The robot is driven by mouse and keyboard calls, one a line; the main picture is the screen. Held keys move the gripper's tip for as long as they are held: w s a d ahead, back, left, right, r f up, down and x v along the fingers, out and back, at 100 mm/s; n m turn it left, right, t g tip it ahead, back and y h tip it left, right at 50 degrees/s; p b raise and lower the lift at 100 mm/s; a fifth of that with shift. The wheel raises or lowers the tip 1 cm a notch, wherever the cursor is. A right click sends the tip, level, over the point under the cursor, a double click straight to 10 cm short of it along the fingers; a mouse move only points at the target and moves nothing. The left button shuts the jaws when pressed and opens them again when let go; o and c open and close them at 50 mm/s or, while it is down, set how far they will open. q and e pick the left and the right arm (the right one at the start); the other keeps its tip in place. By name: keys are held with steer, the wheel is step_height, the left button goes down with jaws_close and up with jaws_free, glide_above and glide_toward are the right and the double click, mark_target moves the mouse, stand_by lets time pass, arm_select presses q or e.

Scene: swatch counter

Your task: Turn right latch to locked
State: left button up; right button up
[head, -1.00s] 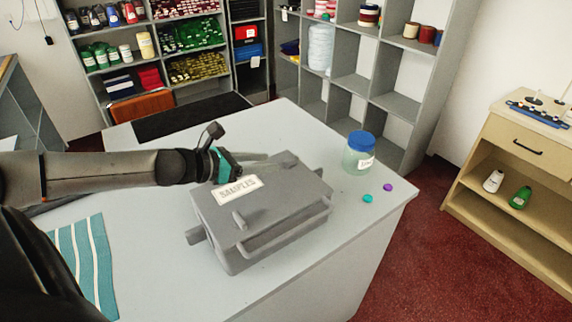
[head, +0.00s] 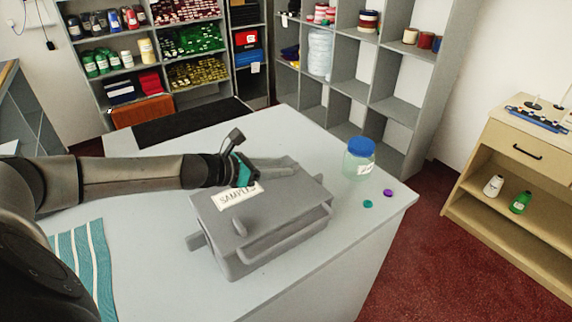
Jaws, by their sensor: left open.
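A grey box (head: 222,246) with a white SAMPLES label (head: 232,199) on its lid stands on the counter. A rounded grey latch tab (head: 240,226) stands up near the lid's near left edge. A second latch toward the lid's right side is too small and grey to make out, so I cannot tell its position. My left gripper (head: 284,167) reaches over the back of the box, with its grey fingers pointing right along the lid's far side. It is open and holds nothing; I cannot tell whether it touches the lid. My right gripper is not in view.
A blue-lidded jar (head: 359,160) stands right of the box, with a teal disc (head: 368,204) and a purple disc (head: 388,193) near the counter's right edge. A striped teal cloth (head: 82,262) lies at left, a dark mat (head: 190,122) at the back.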

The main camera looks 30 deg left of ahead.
arm_select(q)
steer(key=shift+p+x, duration=0.35)
steer(key=shift+x, duration=1.05)
steer(key=shift+c, duration=0.2)
jaws_close()
